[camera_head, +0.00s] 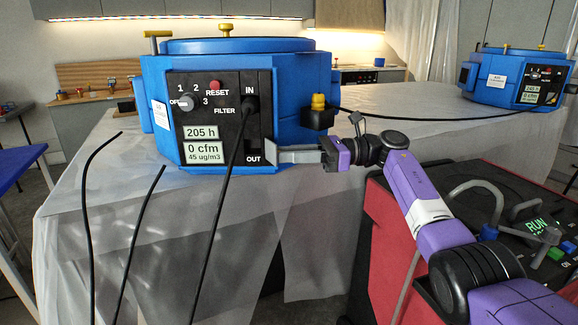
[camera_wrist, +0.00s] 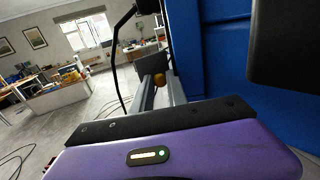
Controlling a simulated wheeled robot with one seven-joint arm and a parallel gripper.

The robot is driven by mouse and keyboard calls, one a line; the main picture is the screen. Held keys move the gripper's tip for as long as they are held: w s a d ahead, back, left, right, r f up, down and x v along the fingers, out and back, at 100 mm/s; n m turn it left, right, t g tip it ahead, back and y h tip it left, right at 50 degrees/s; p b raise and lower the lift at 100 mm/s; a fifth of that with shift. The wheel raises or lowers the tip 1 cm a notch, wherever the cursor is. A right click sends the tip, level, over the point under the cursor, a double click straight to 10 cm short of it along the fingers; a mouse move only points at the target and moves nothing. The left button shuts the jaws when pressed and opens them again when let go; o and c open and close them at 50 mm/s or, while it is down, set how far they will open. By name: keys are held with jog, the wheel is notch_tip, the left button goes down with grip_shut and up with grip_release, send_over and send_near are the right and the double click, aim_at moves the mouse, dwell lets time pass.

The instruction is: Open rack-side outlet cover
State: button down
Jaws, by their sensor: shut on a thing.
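The near blue drying unit (camera_head: 295,85) stands on the sheet-covered table, with a black front panel marked IN and OUT. My gripper (camera_head: 272,155) reaches in from the right, with its fingertips at the OUT side of the panel. The fingers hide most of the cover in the head view. A black hose (camera_head: 222,210) runs down from the IN port.
A second blue unit (camera_head: 513,78) stands at the back right, joined by a black cable. Two loose black hoses (camera_head: 88,215) rise at the left. A red cart (camera_head: 388,255) with a RUN display stands at the front right. A yellow knob (camera_head: 318,101) sits on the near unit's side.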

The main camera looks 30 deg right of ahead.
jog(key=shift+a, duration=0.1)
dwell(0.4)
jog(key=c, duration=1.6)
grip_release()
jog(key=shift+s, duration=0.1)
jog(key=shift+d, duration=0.2)
jog(key=v, duration=0.7)
jog(key=shift+d+b, duration=0.25)
jog(key=shift+b, duration=0.1)
jog(key=shift+s, duration=0.1)
